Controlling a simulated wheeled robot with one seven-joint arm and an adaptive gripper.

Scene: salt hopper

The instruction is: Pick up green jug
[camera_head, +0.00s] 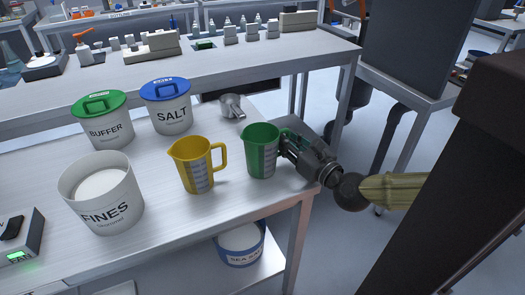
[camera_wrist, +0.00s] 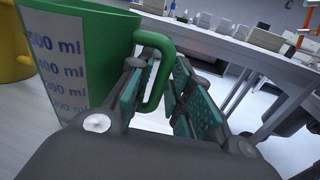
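The green jug (camera_head: 261,152) stands upright on the white table in the head view, near the table's right end. Its handle is on its right side. My gripper (camera_head: 287,145) reaches in from the right at the handle. In the wrist view the green jug (camera_wrist: 95,50) fills the upper left with its ml scale showing. The handle (camera_wrist: 158,75) lies between the teal pads of my gripper (camera_wrist: 165,85). The fingers stand apart around the handle, with a gap visible on its right side.
A yellow jug (camera_head: 197,165) stands just left of the green jug. A metal scoop (camera_head: 232,106) lies behind. The SALT bucket (camera_head: 170,115), BUFFER bucket (camera_head: 105,128) and open FINES bucket (camera_head: 103,200) stand further left. The table's right edge is close to my gripper.

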